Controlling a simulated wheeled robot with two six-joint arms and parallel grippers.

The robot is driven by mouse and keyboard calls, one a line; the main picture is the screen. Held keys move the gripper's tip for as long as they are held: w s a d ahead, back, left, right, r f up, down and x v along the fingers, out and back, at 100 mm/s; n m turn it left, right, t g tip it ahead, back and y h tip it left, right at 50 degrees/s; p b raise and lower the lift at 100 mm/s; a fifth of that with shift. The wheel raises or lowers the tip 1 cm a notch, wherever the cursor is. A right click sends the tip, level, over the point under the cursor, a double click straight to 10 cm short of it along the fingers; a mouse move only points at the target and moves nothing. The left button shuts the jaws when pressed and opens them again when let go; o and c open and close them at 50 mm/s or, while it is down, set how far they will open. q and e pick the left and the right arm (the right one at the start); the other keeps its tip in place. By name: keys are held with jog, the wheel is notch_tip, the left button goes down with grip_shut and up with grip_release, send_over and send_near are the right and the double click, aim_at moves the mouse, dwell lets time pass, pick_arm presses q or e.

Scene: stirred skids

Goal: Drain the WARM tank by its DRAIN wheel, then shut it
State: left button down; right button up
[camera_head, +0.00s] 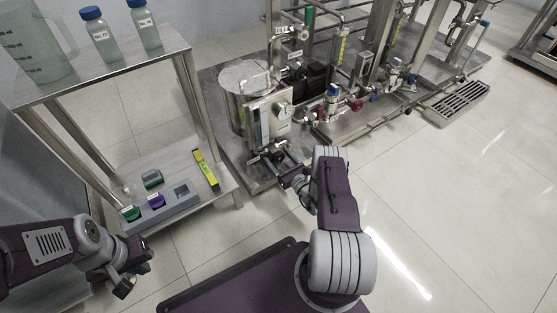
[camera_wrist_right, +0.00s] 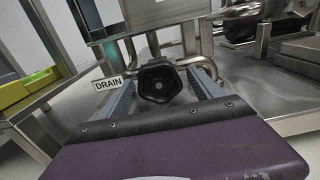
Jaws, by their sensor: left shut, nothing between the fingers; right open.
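A steel tank (camera_head: 232,100) with a round lid stands on the skid in the head view, a gauge (camera_head: 283,112) and a sight glass on its front panel; I cannot read a WARM label. In the right wrist view, a black lobed DRAIN wheel (camera_wrist_right: 160,84) sits ahead, beside a white DRAIN label (camera_wrist_right: 108,83). My right gripper (camera_head: 273,161) is low at the tank's front. Its open fingers (camera_wrist_right: 163,76) lie on either side of the wheel; I cannot tell whether they touch it. My left gripper (camera_head: 123,287) is shut and empty at lower left, away from the skid.
A steel rack (camera_head: 125,62) at left carries a jug (camera_head: 38,48) and two blue-capped bottles. Its lower shelf holds a grey tray (camera_head: 180,201) with coloured pieces and a yellow level (camera_head: 206,170). Pipes and valves (camera_head: 333,92) crowd the skid right of the tank.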

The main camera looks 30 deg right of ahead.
jog(key=c, duration=1.4)
jog(key=shift+o, duration=0.2)
